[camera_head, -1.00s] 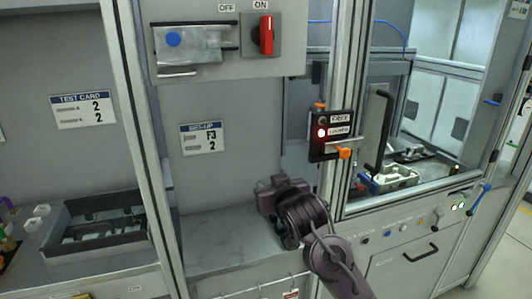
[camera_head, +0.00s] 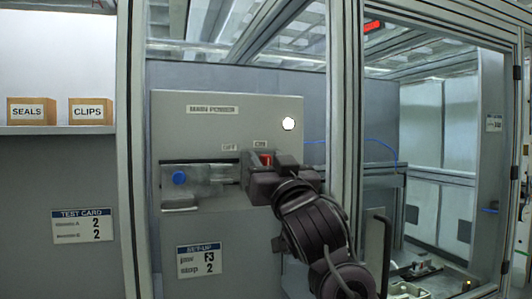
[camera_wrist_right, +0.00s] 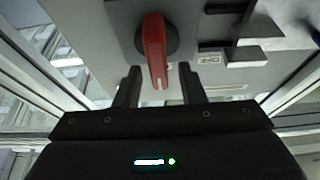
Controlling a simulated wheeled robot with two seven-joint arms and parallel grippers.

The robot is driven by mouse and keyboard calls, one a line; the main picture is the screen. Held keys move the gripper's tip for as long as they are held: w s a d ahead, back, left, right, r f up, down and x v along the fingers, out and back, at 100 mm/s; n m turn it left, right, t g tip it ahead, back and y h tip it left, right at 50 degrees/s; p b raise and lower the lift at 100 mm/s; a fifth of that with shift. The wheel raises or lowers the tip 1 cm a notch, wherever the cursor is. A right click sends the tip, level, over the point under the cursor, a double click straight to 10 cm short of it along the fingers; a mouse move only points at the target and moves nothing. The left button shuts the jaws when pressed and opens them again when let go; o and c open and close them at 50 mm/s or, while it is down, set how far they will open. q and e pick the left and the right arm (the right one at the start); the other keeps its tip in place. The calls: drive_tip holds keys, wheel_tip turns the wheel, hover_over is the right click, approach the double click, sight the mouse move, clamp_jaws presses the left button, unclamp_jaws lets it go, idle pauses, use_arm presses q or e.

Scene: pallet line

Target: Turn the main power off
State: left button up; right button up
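The main power panel (camera_head: 225,115) is a grey box with a "MAIN POWER" label and a white lamp lit at its upper right. Its red rotary handle (camera_head: 266,158) sits under the "ON" label, mostly hidden behind my right gripper (camera_head: 262,170). In the right wrist view the red handle (camera_wrist_right: 154,50) shows on its dark round base, and its end reaches between the fingertips of my right gripper (camera_wrist_right: 159,82). The fingers are apart, with a gap on each side of the handle. A clear cover with a blue knob (camera_head: 179,177) is left of the handle. My left gripper is not in view.
A "SET-UP" card (camera_head: 198,260) is below the panel, and a "TEST CARD" (camera_head: 82,226) is further left. A metal frame post (camera_head: 345,120) stands right of the panel. "SEALS" (camera_head: 32,111) and "CLIPS" (camera_head: 91,111) boxes sit on a left shelf.

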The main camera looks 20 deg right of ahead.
drive_tip(key=shift+w+r, duration=0.25)
drive_tip(key=shift+w, duration=0.3)
drive_tip(key=shift+c, duration=0.2)
clamp_jaws()
